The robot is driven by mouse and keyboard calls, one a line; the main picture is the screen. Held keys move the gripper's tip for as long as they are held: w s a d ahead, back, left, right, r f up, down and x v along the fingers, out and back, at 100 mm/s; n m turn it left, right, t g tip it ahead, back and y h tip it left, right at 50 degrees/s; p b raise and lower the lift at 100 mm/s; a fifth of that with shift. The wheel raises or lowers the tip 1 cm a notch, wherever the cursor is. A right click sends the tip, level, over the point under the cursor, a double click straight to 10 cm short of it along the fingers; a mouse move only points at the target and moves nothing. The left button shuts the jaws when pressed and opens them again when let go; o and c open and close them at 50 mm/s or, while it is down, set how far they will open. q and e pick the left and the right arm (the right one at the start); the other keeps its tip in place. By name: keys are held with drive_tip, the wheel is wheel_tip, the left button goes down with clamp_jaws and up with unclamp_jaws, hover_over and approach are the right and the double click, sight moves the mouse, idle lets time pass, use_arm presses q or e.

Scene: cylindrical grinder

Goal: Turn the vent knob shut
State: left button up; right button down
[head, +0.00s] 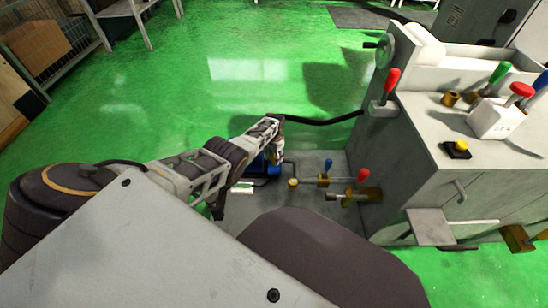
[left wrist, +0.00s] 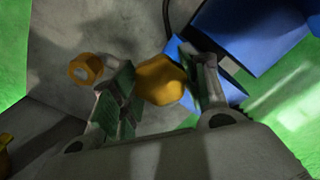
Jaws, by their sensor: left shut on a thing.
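In the left wrist view a rounded, faceted yellow-brass knob (left wrist: 161,80), which I take for the vent knob, sits between the two green-padded fingers of my left gripper (left wrist: 158,88). The gripper is shut on it, and the fingers cover its sides. In the head view my left arm reaches from the lower left to beside the blue unit (head: 259,164) on the floor plate; the gripper (head: 278,148) shows small there and the knob is hidden. The blue unit also shows close to the right finger in the wrist view (left wrist: 245,30). My right gripper is not in view.
A brass hex fitting (left wrist: 86,68) lies left of the fingers; a brass fitting (head: 293,182) shows in the head view. A blue-handled valve (head: 325,173) and red-handled valve (head: 362,177) stand by the grey machine (head: 430,195). A black hose (head: 325,122) runs behind.

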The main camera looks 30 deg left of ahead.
use_arm(q)
drive_tip(key=o, duration=1)
drive_tip(key=shift+r, duration=0.3)
drive_tip(key=shift+r, duration=5.7)
